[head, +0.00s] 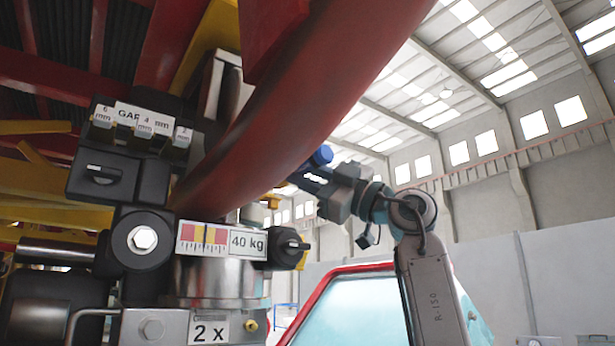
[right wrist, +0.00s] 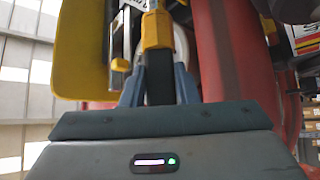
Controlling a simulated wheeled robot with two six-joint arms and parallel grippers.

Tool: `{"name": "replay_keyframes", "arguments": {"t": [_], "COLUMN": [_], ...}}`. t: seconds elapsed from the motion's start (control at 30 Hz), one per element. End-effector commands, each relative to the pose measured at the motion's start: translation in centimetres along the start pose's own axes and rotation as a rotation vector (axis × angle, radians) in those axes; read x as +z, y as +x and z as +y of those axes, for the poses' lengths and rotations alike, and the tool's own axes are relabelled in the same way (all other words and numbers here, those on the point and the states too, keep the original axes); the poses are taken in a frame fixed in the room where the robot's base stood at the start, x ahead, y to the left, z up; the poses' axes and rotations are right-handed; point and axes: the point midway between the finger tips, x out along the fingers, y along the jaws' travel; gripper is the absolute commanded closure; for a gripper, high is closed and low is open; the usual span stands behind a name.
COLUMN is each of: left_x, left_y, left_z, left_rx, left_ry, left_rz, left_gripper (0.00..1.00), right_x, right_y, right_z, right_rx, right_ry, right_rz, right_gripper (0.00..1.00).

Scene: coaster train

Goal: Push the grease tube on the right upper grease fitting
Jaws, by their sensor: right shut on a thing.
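My right gripper (head: 300,180) reaches in from the right in the head view, just under the big red curved tube. In the right wrist view my right gripper (right wrist: 157,88) is shut on the grease tube (right wrist: 158,80), a black shaft with a yellow end piece (right wrist: 157,30) pointing away from the wrist. The yellow end overlaps parts of the coaster train; I cannot tell whether it touches a fitting. A small brass fitting (head: 250,325) shows low, beside the "2 x" label. The right upper grease fitting is not clearly visible. My left gripper is out of view.
The red curved tube (head: 310,90) runs close above my right gripper. A black unit with a "40 kg" label (head: 247,241) and knobs stands to its left. In the right wrist view a yellow panel (right wrist: 80,45) is at left and a red tube (right wrist: 235,55) at right.

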Motion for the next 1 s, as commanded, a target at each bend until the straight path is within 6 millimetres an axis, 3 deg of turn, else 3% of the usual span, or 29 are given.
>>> {"name": "replay_keyframes", "arguments": {"t": [1.0], "left_x": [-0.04], "left_y": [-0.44], "left_z": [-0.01], "left_rx": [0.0], "left_ry": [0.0], "left_rz": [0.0], "left_gripper": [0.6], "right_x": [0.39], "right_y": [0.6], "right_z": [0.05], "right_rx": [0.001], "right_ry": [0.0], "right_rz": [0.002], "right_gripper": [1.0]}}
